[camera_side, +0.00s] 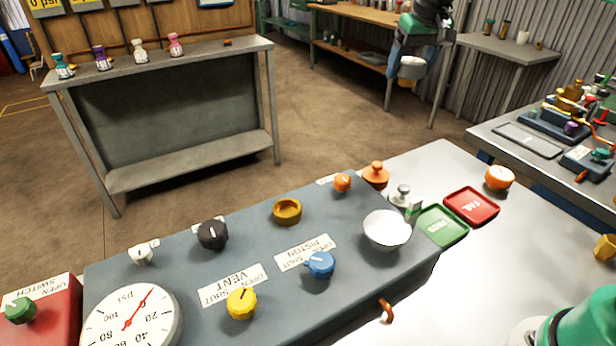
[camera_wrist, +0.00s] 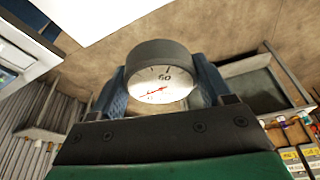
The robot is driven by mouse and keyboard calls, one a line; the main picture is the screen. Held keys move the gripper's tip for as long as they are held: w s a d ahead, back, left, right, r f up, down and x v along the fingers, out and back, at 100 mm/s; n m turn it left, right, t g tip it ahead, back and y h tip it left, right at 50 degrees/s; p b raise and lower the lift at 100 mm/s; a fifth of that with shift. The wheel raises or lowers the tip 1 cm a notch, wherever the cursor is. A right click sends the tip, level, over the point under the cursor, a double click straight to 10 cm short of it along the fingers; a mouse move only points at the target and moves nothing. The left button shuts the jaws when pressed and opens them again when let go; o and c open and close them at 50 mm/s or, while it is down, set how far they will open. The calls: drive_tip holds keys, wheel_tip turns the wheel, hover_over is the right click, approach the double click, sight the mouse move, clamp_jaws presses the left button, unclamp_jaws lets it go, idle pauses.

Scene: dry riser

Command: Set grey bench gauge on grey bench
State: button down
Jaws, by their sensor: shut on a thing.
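My gripper (camera_wrist: 161,96) is shut on the grey bench gauge (camera_wrist: 150,52), with one blue finger on each side of its dark grey rim. A grey bench (camera_side: 185,60) with a lower shelf stands at the upper left. Another grey bench (camera_side: 510,48) stands against the corrugated wall at the upper right.
Small cups and jars (camera_side: 522,37) stand on the right one. In front is a console with knobs, a large psi gauge (camera_side: 130,318), a white bowl (camera_side: 387,230) and trays (camera_side: 470,206).

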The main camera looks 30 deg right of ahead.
drive_tip(key=m, duration=0.1)
hover_over(407, 172)
drive_tip(key=s, duration=0.1)
drive_tip(key=f, duration=0.1)
wheel_tip(407, 172, down, 16)
drive_tip(key=shift+a+r, duration=0.1)
drive_tip(key=shift+f, duration=2.1)
unclamp_jaws()
drive_tip(key=shift+f, duration=0.1)
